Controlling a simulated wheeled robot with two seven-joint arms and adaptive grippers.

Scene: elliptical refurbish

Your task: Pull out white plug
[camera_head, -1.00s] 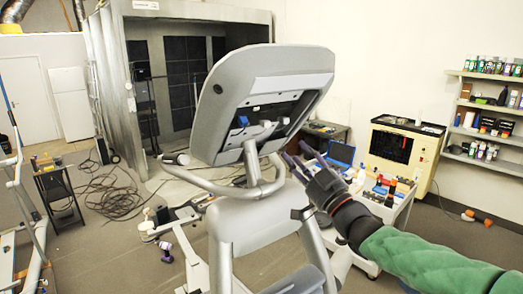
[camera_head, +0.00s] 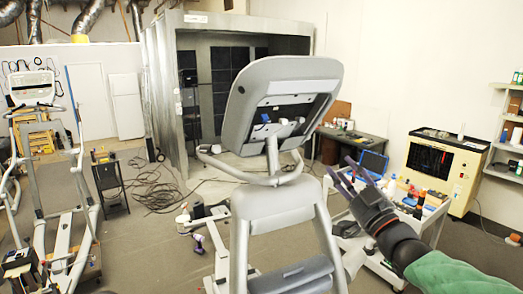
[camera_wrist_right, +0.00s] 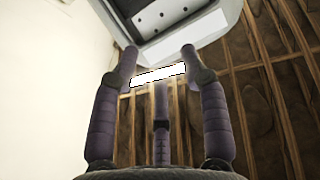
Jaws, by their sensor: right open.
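The exercise machine's grey console (camera_head: 262,134) faces away with an open recess in its back. In the recess sit a small blue part (camera_head: 265,117) and a whitish part (camera_head: 285,127); I cannot tell for sure which is the white plug. My right gripper (camera_head: 346,172) is open and empty, to the right of and below the console, apart from it. In the right wrist view its purple fingers (camera_wrist_right: 159,62) are spread, with the console's underside (camera_wrist_right: 185,35) above the tips; no plug shows there. My left gripper is not in view.
A white cart (camera_head: 375,262) with bottles and tools stands behind my right arm. A yellowish cabinet (camera_head: 470,165) is at the right. Another exercise machine (camera_head: 65,215) is at the left. Black cables (camera_head: 155,192) lie on the floor.

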